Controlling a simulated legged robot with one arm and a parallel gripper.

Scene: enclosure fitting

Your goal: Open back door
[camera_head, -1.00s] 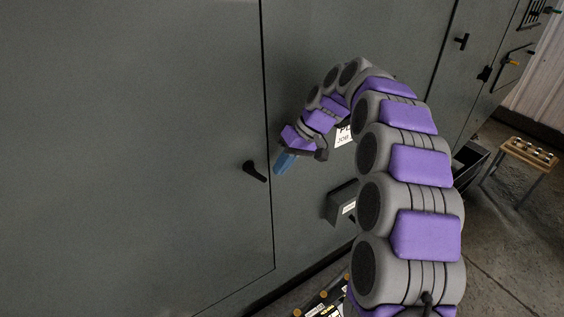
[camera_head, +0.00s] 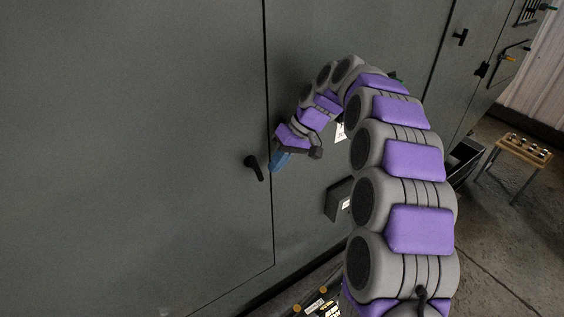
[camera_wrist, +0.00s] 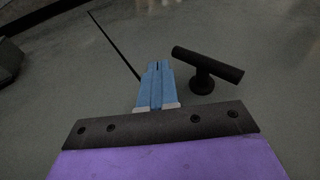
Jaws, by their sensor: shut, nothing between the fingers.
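A large grey door (camera_head: 130,140) fills the left of the head view, its edge marked by a dark vertical seam. A black handle (camera_head: 254,167) sits on the door just left of that seam, tilted. My gripper (camera_head: 276,164) has blue fingers and is just right of the handle, close to the seam. In the wrist view the fingers (camera_wrist: 158,68) are shut together and empty. The T-shaped black handle (camera_wrist: 207,66) stands just right of the fingertips, apart from them in that picture. Whether they touch it cannot be told.
A grey box (camera_head: 338,200) is fixed on the panel right of the seam. Another cabinet with a small black handle (camera_head: 460,37) stands further right. A wooden stool (camera_head: 520,152) and a dark bin (camera_head: 466,158) stand on the floor at the right.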

